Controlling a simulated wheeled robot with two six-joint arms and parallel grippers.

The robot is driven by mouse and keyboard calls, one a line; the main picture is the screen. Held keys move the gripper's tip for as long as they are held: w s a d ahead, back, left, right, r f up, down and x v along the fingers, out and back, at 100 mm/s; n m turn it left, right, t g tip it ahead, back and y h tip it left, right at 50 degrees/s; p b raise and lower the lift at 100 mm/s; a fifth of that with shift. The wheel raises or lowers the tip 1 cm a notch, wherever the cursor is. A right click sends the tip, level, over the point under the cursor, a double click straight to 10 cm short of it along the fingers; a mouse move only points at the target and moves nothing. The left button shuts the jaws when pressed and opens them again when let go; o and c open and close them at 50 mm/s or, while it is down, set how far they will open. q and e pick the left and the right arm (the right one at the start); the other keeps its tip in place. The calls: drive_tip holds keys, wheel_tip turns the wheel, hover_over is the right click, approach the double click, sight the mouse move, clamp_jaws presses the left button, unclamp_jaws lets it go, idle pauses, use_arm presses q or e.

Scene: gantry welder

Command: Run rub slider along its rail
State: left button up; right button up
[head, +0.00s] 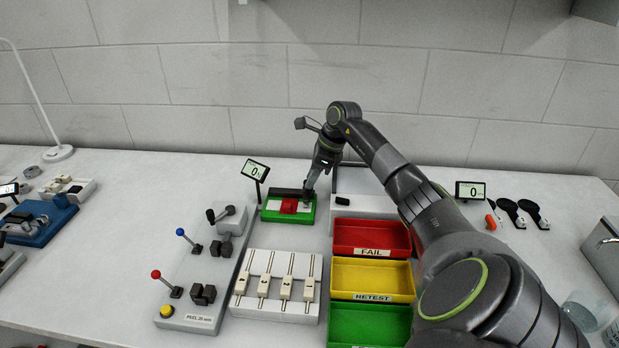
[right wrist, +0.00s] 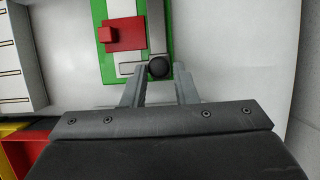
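The rub slider unit has a green base (head: 270,215) at the back of the table, with white strips and a red block (head: 289,206) on it. The right wrist view shows the green base (right wrist: 169,60), the red block (right wrist: 126,34), a grey rail (right wrist: 156,25) and a round black knob (right wrist: 158,67) at the rail's near end. My right gripper (head: 308,194) reaches down at the base's right side. In the right wrist view its fingertips (right wrist: 159,70) stand either side of the knob; whether they press on it is unclear. My left gripper is out of view.
A small display (head: 256,170) reading 0 stands behind the unit. Red (head: 340,224), yellow (head: 335,280) and green (head: 335,320) trays lie in front, beside a white block with several sliders (head: 240,300). A panel with levers (head: 225,255) is to the left.

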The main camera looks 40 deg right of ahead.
drive_tip(key=o, duration=0.3)
drive_tip(key=shift+s+d, duration=0.15)
drive_tip(key=shift+r, duration=0.35)
drive_tip(key=b+v, duration=0.2)
drive_tip(key=v, duration=1.4)
drive_tip(key=shift+s+d+r, duration=0.2)
drive_tip(key=shift+r, duration=0.1)
drive_tip(key=shift+r, duration=0.1)
